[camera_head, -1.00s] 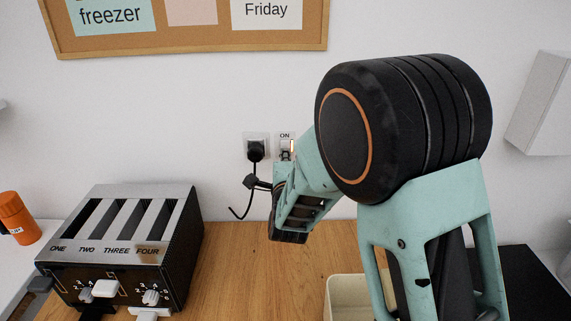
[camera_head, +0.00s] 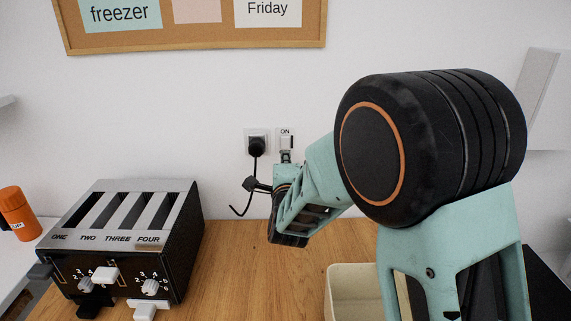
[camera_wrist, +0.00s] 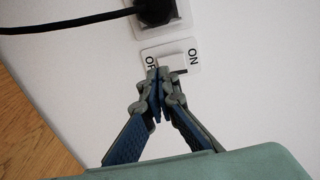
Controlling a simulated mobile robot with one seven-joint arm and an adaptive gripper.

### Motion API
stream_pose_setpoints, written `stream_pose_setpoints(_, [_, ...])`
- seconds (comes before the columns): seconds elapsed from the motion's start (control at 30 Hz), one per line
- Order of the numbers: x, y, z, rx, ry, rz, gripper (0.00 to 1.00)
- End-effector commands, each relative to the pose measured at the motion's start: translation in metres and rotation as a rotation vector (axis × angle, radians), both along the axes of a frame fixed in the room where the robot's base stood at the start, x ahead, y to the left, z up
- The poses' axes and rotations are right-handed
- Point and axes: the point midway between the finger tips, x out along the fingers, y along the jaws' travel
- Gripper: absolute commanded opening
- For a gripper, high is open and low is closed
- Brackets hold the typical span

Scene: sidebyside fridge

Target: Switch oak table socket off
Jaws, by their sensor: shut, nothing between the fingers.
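The white wall switch (camera_head: 286,142) sits right of a black plug in a socket, with ON above it. In the wrist view the switch (camera_wrist: 176,60) shows its ON and OF… labels; the OF… label is partly hidden by my fingers. My gripper (camera_wrist: 158,76) is shut and empty, its tips at the OF… end of the switch; I cannot tell whether they touch it. In the head view my gripper (camera_head: 286,157) is just below the switch, partly hidden by my arm. No lit part shows on the switch in the head view.
A black plug (camera_head: 256,146) with a hanging cord is left of the switch. A toaster (camera_head: 128,240) stands on the wooden tabletop (camera_head: 235,275) at left. A cream bin (camera_head: 350,290) stands at right. A orange bottle (camera_head: 18,213) is at far left.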

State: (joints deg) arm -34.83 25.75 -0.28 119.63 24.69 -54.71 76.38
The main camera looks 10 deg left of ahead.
Motion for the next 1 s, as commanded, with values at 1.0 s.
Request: stream_pose_setpoints(1.0, [-0.094, -0.025, -0.015, 0.0, 0.0, -0.001, 0.0])
